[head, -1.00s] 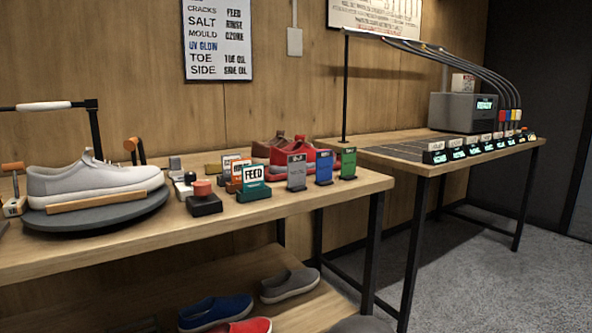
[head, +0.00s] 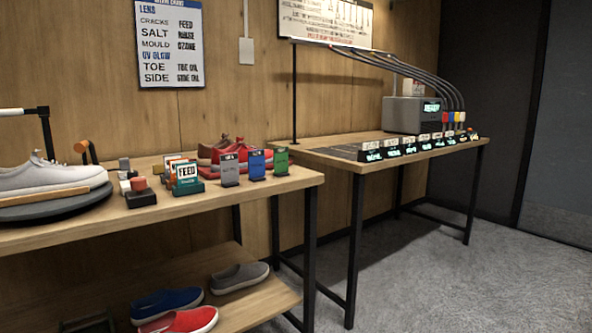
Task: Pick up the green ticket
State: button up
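The green ticket (head: 281,161) stands upright in a small dark holder near the right end of the wooden workbench (head: 270,189) in the head view. It is the rightmost of a short row, beside a blue ticket (head: 256,164) and a grey ticket (head: 229,168). A teal FEED card (head: 187,178) stands further left. My gripper does not show in the head view.
A pale sneaker (head: 50,178) sits on a round turntable at the left. Red shoes (head: 240,157) stand behind the tickets. A second table (head: 330,162) with a grey machine (head: 405,115) is at the right. The floor in front is clear.

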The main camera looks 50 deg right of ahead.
aim_at(280, 154)
jog(key=u, duration=0.05)
jog(key=k, duration=0.3)
jog(key=z, duration=0.75)
